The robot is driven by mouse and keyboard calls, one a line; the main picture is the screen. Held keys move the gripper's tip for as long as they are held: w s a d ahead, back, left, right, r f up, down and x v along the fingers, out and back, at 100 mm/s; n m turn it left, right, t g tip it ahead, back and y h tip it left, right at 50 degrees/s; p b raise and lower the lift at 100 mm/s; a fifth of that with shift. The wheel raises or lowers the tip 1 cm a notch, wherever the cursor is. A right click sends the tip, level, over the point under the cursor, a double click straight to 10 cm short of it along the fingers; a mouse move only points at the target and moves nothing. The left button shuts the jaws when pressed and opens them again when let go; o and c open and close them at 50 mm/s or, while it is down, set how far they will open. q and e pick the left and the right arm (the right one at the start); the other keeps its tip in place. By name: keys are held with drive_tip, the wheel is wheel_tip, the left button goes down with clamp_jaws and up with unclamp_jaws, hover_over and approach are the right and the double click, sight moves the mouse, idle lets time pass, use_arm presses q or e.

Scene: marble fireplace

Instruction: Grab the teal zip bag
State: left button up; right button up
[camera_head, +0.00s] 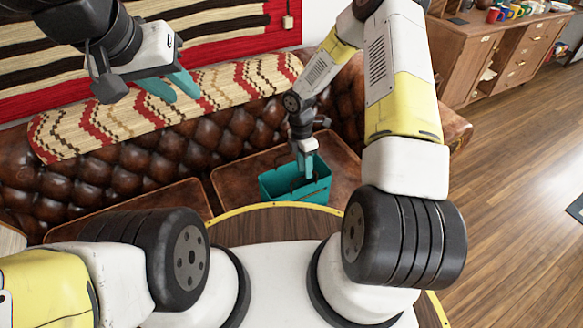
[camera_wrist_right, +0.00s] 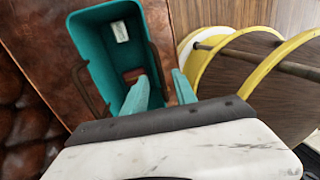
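The teal zip bag (camera_head: 312,191) stands open-topped on the brown leather seat, just beyond the yellow-edged round surface. In the right wrist view the bag (camera_wrist_right: 88,48) shows its hollow inside, a white label and dark strap handles. My right gripper (camera_head: 306,172) points down at the bag. In the right wrist view my right gripper (camera_wrist_right: 162,88) has its teal fingers apart, one over the bag's inside and one beyond its right wall, with the rim and handle between them. My left gripper (camera_head: 172,86) is raised at upper left, empty, its fingers apart.
The tufted leather sofa back (camera_head: 150,165) runs behind the bag, with a patterned woven roll (camera_head: 170,105) along its top. A wooden cabinet (camera_head: 500,55) with mugs stands at the upper right. The wooden floor (camera_head: 510,190) at right is largely clear.

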drive_tip(key=f, duration=0.2)
drive_tip(key=s+f, duration=0.1)
drive_tip(key=shift+f, duration=0.4)
clamp_jaws()
drive_tip(key=shift+r, duration=0.1)
idle(0.9)
